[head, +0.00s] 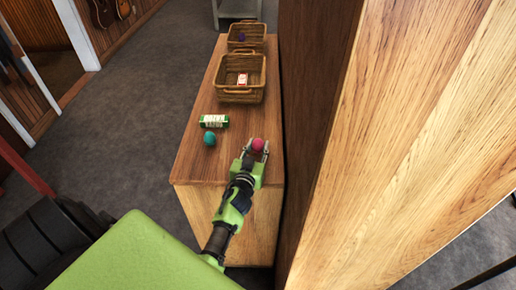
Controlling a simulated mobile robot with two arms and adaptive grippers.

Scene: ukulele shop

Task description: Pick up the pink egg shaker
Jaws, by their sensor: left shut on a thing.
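The pink egg shaker (258,145) is at the near right part of the wooden counter top, between the fingertips of my left gripper (256,150). The gripper is shut on it, one finger on each side. I cannot tell whether the egg is touching the counter or held just above it. My left arm reaches up from the bottom of the head view. My right gripper does not show.
A teal egg shaker (209,138) and a green and white box (214,121) lie to the left on the counter (190,160). Two wicker baskets (240,96) (246,29) stand farther back. A tall wooden panel (400,150) rises close on the right.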

